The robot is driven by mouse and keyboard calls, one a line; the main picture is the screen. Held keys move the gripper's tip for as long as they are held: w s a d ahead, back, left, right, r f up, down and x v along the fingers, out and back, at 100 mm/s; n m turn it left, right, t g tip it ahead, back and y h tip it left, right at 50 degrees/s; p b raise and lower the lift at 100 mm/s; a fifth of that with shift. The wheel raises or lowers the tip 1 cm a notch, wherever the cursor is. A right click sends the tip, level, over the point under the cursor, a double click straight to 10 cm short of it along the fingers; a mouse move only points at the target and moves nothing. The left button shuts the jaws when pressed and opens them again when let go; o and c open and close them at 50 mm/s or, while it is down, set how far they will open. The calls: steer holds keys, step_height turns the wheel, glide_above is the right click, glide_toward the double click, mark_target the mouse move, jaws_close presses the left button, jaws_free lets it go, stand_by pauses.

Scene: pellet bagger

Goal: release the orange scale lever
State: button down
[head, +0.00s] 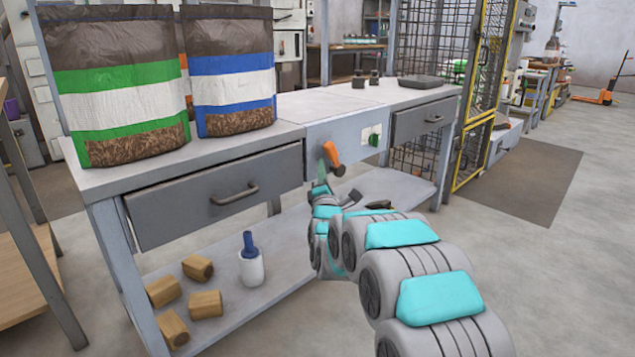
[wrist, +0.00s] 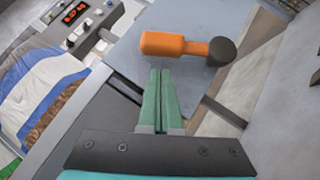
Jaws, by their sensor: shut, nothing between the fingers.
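The orange scale lever (head: 330,154) sits on the light front panel of the bench, between two drawers. Its orange grip slants up and left from a dark round end. In the wrist view the orange lever (wrist: 174,44) lies across the upper middle, with its dark end (wrist: 222,52) at right. My gripper (wrist: 162,72) has its green fingers pressed together, with nothing between them. The fingertips are just below the orange grip in the wrist view, with a small gap showing. In the head view my gripper (head: 320,184) is just below the lever, partly hidden by my arm.
Two filled bags, one green-striped (head: 120,95) and one blue-striped (head: 232,80), stand on the bench top. Closed drawers (head: 225,190) flank the panel. The lower shelf holds several wooden blocks (head: 205,304) and a white bottle (head: 251,268). A red-digit display (wrist: 75,12) shows in the wrist view.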

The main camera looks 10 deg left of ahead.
steer(key=shift+w+d+r, duration=0.45)
steer(key=shift+w+d, duration=0.05)
steer(key=shift+w, duration=0.1)
